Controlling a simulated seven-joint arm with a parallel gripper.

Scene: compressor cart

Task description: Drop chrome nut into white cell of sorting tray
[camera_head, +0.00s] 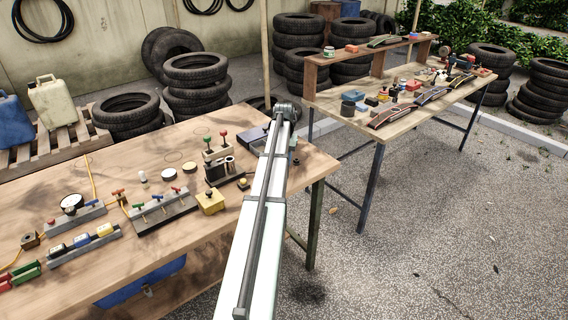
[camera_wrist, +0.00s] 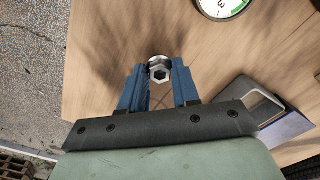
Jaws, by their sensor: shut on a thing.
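My gripper (camera_wrist: 159,84) shows in the wrist view with two blue fingers pointing up the picture. It is shut on the chrome nut (camera_wrist: 159,71), a shiny hexagonal piece with a dark hole, held between the fingertips. Wooden tabletop lies behind the nut; I cannot tell the height between them. In the head view my arm reaches over the right part of the near bench, and I cannot make out the fingers or the nut there. I cannot pick out the sorting tray or its white cell with certainty in either view.
A round dial (camera_wrist: 222,6) lies ahead to the right in the wrist view. A grey, blue-sided object (camera_wrist: 262,125) sits right of my gripper. The near bench (camera_head: 120,190) holds a lever block (camera_head: 163,210), a yellow box (camera_head: 210,202) and a gauge (camera_head: 72,203). A second bench (camera_head: 410,115) stands behind.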

